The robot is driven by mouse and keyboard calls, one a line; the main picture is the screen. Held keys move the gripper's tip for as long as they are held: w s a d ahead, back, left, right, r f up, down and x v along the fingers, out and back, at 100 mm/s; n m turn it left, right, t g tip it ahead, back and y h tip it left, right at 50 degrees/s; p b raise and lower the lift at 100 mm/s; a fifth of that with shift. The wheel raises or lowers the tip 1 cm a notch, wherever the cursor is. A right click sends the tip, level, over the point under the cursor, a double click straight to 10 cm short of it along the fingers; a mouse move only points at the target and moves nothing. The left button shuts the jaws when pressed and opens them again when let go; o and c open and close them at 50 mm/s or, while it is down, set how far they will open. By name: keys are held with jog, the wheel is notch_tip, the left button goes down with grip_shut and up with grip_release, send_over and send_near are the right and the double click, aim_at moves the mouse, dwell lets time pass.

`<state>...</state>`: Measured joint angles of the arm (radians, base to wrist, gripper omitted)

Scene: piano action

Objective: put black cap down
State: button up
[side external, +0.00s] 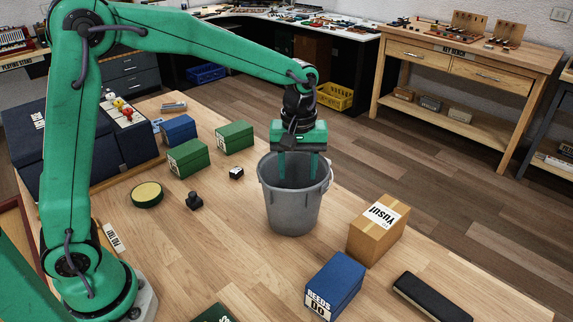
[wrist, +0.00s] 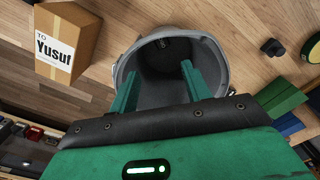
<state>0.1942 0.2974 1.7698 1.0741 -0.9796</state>
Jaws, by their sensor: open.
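My gripper (side external: 298,176) is open and points down over the grey bucket (side external: 292,212), its fingertips at the mouth. In the wrist view my gripper (wrist: 158,70) shows two green fingers apart with nothing between them. A small dark shape (wrist: 163,43) shows inside the bucket (wrist: 222,60); I cannot tell if it is the black cap. A small black knob-like piece (side external: 194,201) stands on the table left of the bucket, and it also shows in the wrist view (wrist: 272,47). The bucket wall hides its inside in the side view.
The Yusuf carton (side external: 377,232) stands right of the bucket. A blue Reeds box (side external: 335,285) and a black case (side external: 432,299) lie in front. Green boxes (side external: 236,137), a round tin (side external: 147,195) and a small black-and-white block (side external: 236,172) are left. Bare table (side external: 215,255) lies front left.

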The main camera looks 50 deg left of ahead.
notch_tip(320, 180, up, 7)
jog(key=shift+r, duration=0.2)
dwell(0.7)
jog(key=s+a+m+t, duration=0.2)
jog(key=s+a+m, duration=0.2)
jog(key=s, duration=0.6)
jog(key=s+a+m+t, duration=0.3)
jog(key=s+a+m, duration=0.1)
jog(key=s, duration=0.6)
jog(key=shift+s+a+r+m+t, duration=0.3)
jog(key=shift+s+m, duration=0.1)
jog(key=shift+m, duration=0.1)
jog(key=shift+o, duration=0.5)
